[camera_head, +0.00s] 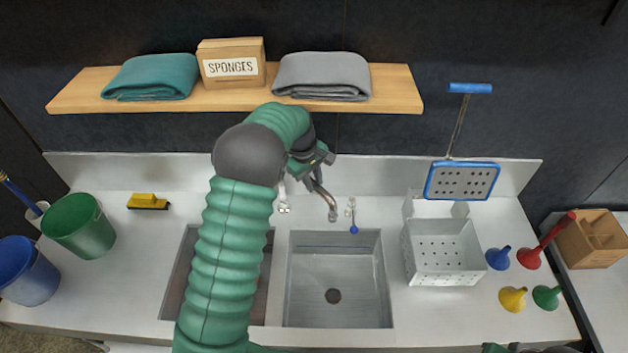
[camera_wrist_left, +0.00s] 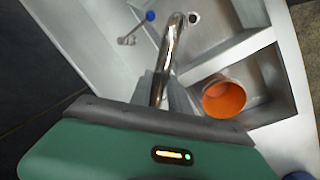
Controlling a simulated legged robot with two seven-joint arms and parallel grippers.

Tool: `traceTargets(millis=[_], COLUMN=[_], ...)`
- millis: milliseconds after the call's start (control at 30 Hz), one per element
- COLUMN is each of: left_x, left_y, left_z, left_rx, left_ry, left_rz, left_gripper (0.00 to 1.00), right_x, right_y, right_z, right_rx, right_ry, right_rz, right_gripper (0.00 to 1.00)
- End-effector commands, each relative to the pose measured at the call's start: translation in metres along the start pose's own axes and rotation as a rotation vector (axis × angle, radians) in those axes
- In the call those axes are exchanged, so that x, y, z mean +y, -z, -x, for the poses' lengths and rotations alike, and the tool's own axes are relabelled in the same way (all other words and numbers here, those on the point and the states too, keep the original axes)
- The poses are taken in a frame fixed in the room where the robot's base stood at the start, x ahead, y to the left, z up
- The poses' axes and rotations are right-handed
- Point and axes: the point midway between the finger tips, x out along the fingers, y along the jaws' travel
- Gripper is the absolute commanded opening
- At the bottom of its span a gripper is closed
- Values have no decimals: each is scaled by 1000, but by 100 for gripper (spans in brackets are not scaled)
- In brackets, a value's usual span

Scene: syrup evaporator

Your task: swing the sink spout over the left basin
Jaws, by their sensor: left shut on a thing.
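The chrome sink spout (camera_head: 331,205) curves forward from the back of the sink. Its tip is at the rear edge of the right basin (camera_head: 310,310). My left gripper (camera_head: 314,178) is shut on the spout near its base; the wrist view shows the two fingers on either side of the chrome tube (camera_wrist_left: 172,45). The left basin (camera_head: 176,285) is mostly hidden behind my left arm. An orange container (camera_wrist_left: 222,98) is in it in the left wrist view. Only a sliver of my right arm shows at the bottom edge; its jaws cannot be made out.
A blue-tipped tap lever (camera_head: 353,229) stands right of the spout. A perforated white basket (camera_head: 440,252) and colored funnels are farther right. A yellow brush (camera_head: 148,202) and green bucket (camera_head: 79,226) are left. A shelf (camera_head: 405,95) hangs above.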

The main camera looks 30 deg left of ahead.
Motion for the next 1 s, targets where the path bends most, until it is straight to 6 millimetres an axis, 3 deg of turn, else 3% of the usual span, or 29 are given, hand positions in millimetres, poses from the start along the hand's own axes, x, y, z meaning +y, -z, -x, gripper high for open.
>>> traceTargets(millis=[1000], left_x=[0], left_y=[-6], left_z=[-2], left_rx=[7], left_ry=[12], left_rz=[3], left_gripper=[0], right_x=[0], right_y=[0], right_z=[0], right_rx=[0], right_ry=[0], right_rz=[0], right_gripper=[36])
